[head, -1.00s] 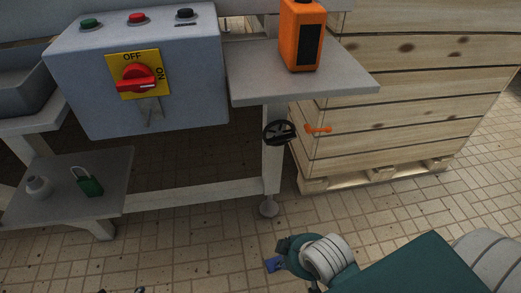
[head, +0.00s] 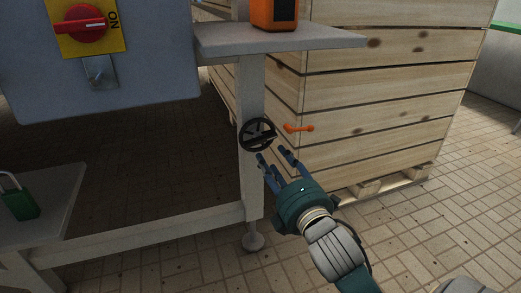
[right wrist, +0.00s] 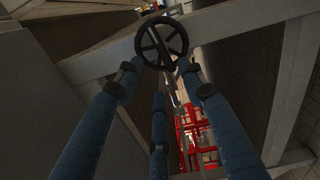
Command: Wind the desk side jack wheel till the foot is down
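The black jack wheel (head: 258,134) with its orange crank handle (head: 299,128) is on the desk leg (head: 250,180), under the grey top. The jack foot (head: 253,238) at the bottom of that leg is near or on the tiled floor; I cannot tell if it touches. My right gripper (head: 274,158) is open, its blue fingers spread just below and in front of the wheel. In the right wrist view the wheel (right wrist: 161,43) is ahead of the spread fingers (right wrist: 160,85), with nothing between them. My left gripper is out of view.
A wooden crate (head: 390,95) on a pallet stands close to the right of the wheel. The control box (head: 110,85) with a red switch is at left. A green padlock (head: 20,204) lies on a low shelf. The floor at right is clear.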

